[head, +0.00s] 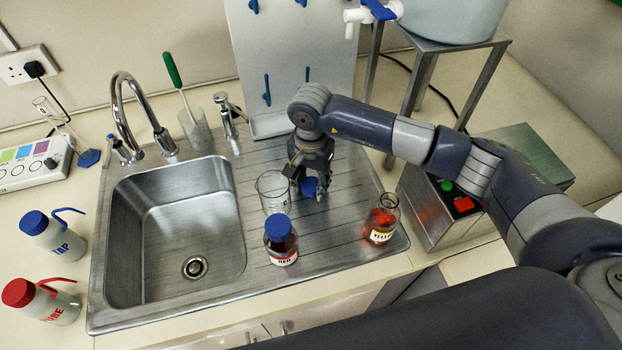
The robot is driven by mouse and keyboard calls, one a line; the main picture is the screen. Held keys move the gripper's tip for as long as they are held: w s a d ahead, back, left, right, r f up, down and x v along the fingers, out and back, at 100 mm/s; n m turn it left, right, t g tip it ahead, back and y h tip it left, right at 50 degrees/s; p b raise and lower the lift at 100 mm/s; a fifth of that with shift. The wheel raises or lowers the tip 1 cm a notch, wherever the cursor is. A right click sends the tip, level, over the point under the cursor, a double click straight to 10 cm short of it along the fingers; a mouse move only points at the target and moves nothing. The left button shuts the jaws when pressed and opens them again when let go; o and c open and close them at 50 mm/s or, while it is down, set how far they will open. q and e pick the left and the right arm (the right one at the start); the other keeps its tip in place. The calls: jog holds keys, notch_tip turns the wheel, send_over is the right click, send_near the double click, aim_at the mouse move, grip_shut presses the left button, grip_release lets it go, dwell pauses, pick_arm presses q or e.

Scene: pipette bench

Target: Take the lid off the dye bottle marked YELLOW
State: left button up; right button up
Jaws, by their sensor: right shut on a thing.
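The bottle marked YELLOW (381,220) stands upright at the right end of the ribbed steel drainboard. It is clear glass with orange-red contents, and its neck is bare and open. My right gripper (312,190) points down over the drainboard, left of and behind this bottle and apart from it. It is shut on a blue lid (309,186), partly hidden by the fingers. My left gripper is out of view.
The bottle marked RED (281,242), blue lid on, stands at the drainboard's front. A glass beaker (272,190) is close beside my right gripper. The sink (180,220) lies left; a control box (450,205) is right. Drainboard between the bottles is clear.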

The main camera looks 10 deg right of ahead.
jog(key=shift+f, duration=0.1)
jog(key=o, duration=1.2)
jog(key=shift+c, duration=0.2)
